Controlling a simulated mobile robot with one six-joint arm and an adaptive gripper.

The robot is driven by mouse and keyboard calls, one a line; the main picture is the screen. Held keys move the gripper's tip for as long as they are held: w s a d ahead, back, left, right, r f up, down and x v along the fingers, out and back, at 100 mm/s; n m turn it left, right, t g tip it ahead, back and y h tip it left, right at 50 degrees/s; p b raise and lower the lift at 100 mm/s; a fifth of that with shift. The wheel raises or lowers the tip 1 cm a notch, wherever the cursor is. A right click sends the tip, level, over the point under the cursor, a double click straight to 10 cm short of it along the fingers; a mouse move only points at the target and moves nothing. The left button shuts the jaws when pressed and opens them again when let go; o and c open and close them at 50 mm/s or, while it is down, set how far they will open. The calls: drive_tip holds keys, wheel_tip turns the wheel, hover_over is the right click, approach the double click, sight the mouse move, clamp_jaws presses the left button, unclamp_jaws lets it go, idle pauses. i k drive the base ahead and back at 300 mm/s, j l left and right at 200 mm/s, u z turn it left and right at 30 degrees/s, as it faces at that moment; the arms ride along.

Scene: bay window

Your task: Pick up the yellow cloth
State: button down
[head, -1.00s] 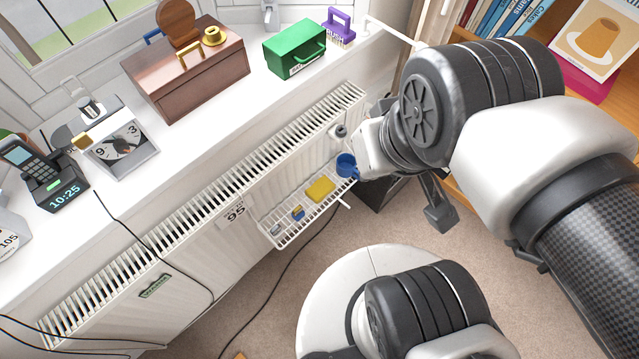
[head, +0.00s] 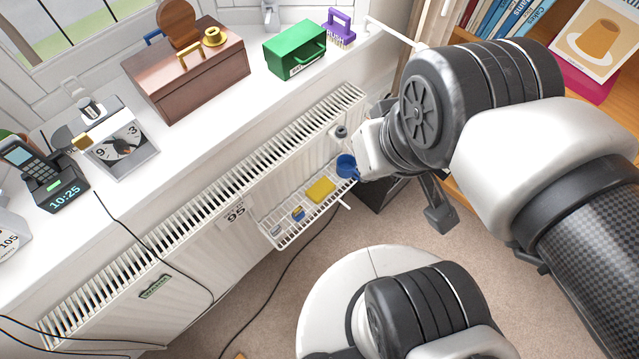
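A small yellow block-like item (head: 321,188), which may be the folded yellow cloth, lies on a white wire rack (head: 284,242) hung on the front of the radiator. A corner of something orange-yellow (head: 239,355) shows on the carpet at the bottom edge, too cut off to identify. My gripper (head: 439,212) is to the right of the rack, apart from the yellow item and mostly hidden behind my arm. Only one dark finger-like part shows, hanging over the carpet, so its opening and any hold cannot be seen.
A blue cup (head: 346,166) and small blue-and-yellow items (head: 298,213) share the rack. The sill above holds a brown box (head: 190,75), a green box (head: 295,50), a clock (head: 125,148) and a phone (head: 45,175). Cables (head: 283,285) cross the carpet. A bookcase (head: 465,37) stands right.

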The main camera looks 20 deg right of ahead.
sight(322, 186)
drive_tip(key=l+u, duration=0.15)
drive_tip(key=u, duration=0.35)
drive_tip(key=l+u, duration=0.2)
drive_tip(key=u, duration=0.25)
drive_tip(key=l+u, duration=0.25)
drive_tip(key=u, duration=0.25)
drive_tip(key=i, duration=0.05)
